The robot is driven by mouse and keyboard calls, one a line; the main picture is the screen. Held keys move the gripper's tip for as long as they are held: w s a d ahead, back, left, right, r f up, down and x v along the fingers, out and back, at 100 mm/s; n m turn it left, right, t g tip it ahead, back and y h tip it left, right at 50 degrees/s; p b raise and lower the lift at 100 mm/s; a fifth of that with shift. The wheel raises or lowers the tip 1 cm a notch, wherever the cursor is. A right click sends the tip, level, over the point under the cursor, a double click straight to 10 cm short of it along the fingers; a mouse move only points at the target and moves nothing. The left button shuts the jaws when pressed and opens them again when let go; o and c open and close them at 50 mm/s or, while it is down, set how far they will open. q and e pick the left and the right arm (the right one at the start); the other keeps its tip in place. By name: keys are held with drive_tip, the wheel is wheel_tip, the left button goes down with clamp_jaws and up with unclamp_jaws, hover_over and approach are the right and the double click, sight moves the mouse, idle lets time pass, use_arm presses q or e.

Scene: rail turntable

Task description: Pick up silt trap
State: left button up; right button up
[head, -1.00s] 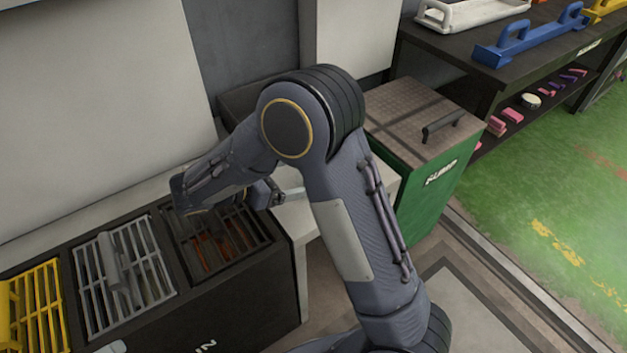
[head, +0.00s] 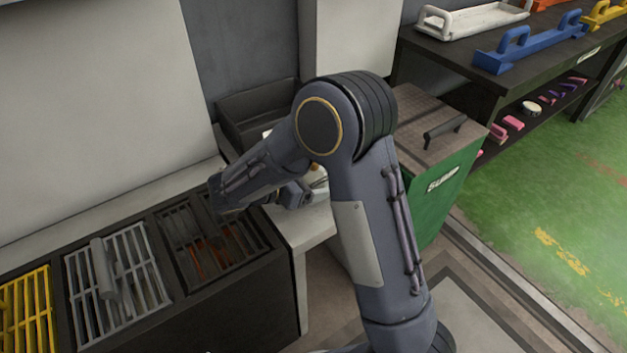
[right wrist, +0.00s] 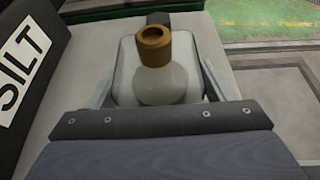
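A pale, rounded-square vessel with a bulbous neck and a brown open-topped collar, which looks like the silt trap (right wrist: 168,78), stands upright on the light ledge in the right wrist view. In the head view only a small white and orange part of it (head: 319,180) shows beside my right gripper; my arm hides the rest. My right gripper (right wrist: 162,85) has one pale finger on each side of the vessel. The fingers look spread, and contact with it cannot be made out. My left gripper is not in view.
A dark box with a SILT label (right wrist: 22,70) stands at left in the wrist view. Metal grates (head: 118,275) lie in the black bench at left. A green lidded bin (head: 440,190) stands right of my arm. A dark shelf (head: 480,80) holds coloured items.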

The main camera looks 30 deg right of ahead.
drive_tip(key=c, duration=1)
drive_tip(key=shift+c, duration=0.2)
drive_tip(key=shift+r, duration=0.15)
